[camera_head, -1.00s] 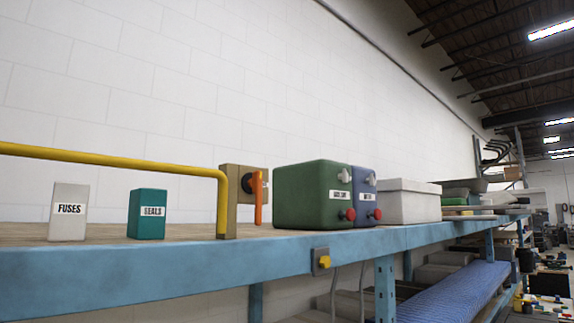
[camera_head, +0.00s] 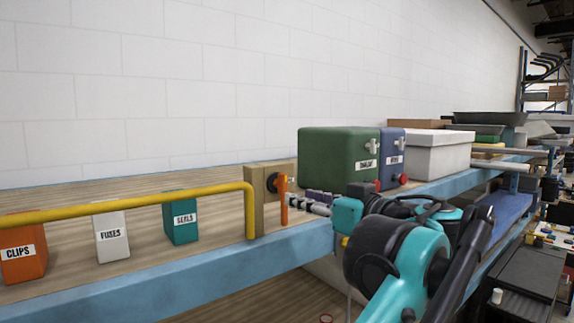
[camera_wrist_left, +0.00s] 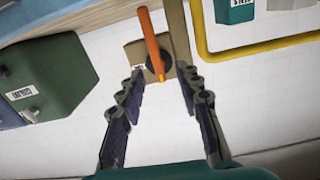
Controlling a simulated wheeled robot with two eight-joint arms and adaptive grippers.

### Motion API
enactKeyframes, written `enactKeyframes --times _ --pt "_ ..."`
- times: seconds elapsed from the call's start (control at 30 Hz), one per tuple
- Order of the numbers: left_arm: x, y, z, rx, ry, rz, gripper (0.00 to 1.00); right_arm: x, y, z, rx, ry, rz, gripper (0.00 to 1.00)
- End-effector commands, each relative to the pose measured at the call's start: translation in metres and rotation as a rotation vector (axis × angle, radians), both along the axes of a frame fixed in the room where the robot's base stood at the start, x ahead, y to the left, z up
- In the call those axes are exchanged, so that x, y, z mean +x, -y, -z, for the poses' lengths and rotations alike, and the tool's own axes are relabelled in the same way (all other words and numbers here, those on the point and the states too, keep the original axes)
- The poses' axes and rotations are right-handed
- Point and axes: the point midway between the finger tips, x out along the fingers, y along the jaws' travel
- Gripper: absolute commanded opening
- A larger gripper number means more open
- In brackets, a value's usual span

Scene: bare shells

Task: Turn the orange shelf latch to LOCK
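The orange latch handle (camera_head: 283,203) hangs straight down from its black pivot on a tan mounting block (camera_head: 257,196) on the shelf. In the left wrist view, which is upside down, the handle (camera_wrist_left: 151,38) points up from the pivot. My left gripper (camera_head: 296,202) is at the handle's right side in the head view. In the left wrist view my left gripper (camera_wrist_left: 161,72) is open and empty, its fingertips on either side of the pivot end; whether they touch the latch I cannot tell. A small label by the pivot is unreadable. My right gripper is out of view.
A yellow rail (camera_head: 140,201) runs along the shelf front to the block. Clips (camera_head: 23,250), fuses (camera_head: 112,237) and seals (camera_head: 180,217) boxes stand behind it. A green box (camera_head: 337,158) with red knob, a blue box (camera_head: 391,165) and a white box (camera_head: 437,155) stand right of the latch.

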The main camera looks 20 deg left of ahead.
Motion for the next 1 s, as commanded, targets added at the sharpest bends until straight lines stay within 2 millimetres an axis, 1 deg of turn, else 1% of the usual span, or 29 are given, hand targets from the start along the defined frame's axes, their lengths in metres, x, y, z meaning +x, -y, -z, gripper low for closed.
enactKeyframes --times 0.03,0.13,0.23,0.5,0.6,0.73,0.97,1.0 --pt "0.001 0.006 -0.016 0.005 0.031 0.000 0.34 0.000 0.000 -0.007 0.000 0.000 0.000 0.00" --pt "0.003 0.007 -0.024 0.010 0.062 -0.002 0.34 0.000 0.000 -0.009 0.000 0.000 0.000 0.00" --pt "0.010 -0.002 -0.024 0.010 0.066 -0.003 0.34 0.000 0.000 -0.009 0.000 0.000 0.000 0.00" --pt "0.037 -0.038 -0.023 0.009 0.063 -0.004 0.34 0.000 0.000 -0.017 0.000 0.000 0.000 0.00" --pt "0.044 -0.046 -0.023 0.009 0.062 -0.002 0.34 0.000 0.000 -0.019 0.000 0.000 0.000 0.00" --pt "0.048 -0.052 -0.022 0.009 0.062 -0.002 0.34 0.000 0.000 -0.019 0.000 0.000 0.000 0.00" --pt "0.049 -0.052 -0.022 0.009 0.062 -0.001 0.34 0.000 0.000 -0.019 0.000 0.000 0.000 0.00" --pt "0.049 -0.052 -0.022 0.009 0.062 -0.001 0.29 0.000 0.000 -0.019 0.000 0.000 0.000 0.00"
